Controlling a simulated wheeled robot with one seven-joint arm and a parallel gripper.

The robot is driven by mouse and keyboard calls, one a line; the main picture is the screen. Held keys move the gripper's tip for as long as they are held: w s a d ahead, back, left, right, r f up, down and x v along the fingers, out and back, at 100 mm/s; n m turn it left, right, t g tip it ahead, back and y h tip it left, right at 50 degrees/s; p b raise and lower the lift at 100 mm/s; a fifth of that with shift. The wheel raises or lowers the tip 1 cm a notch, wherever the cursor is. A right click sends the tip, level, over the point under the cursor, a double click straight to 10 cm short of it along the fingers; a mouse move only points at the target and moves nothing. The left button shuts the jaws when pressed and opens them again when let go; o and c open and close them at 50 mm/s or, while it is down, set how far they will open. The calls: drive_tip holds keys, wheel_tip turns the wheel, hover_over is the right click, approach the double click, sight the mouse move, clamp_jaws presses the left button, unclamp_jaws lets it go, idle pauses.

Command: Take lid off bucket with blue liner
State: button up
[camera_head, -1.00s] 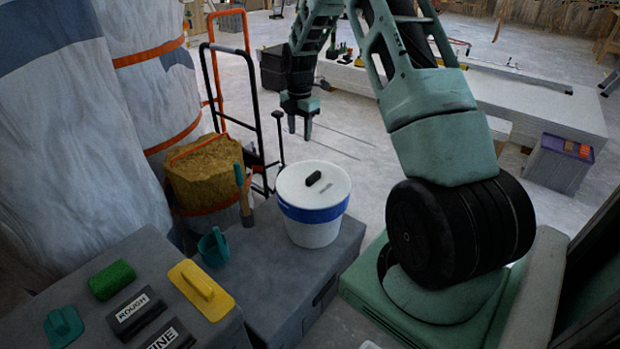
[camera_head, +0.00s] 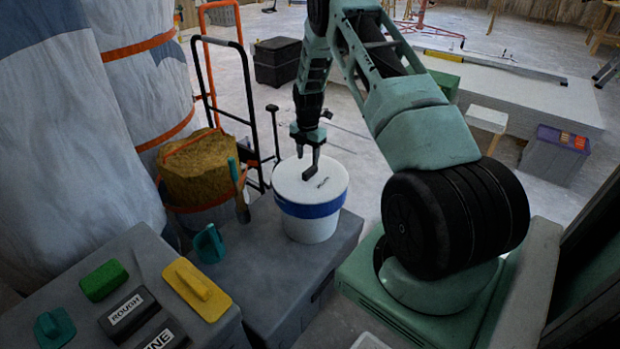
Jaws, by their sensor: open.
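The white bucket (camera_head: 308,227) stands upright on a grey box, with a blue liner band (camera_head: 312,208) showing below its rim. Its white lid (camera_head: 332,188) sits on top and has a small black handle (camera_head: 310,174) in the middle. My gripper (camera_head: 308,165) points down at the handle from above, fingers apart and open. The fingertips are at or very near the handle and partly hide it. I cannot tell if they touch it or the lid.
The grey box (camera_head: 250,265) also carries a teal tool (camera_head: 209,244) left of the bucket. A trowel-like tool (camera_head: 239,190) leans by a container of sandy material (camera_head: 200,168). A black and orange hand truck (camera_head: 250,110) stands behind. A yellow float (camera_head: 197,290) lies at front left.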

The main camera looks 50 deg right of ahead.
sight(310, 169)
drive_tip(key=f, duration=0.5)
drive_tip(key=shift+s+d, duration=0.2)
drive_tip(key=shift+s, duration=0.05)
drive_tip(key=shift+c, duration=0.3)
clamp_jaws()
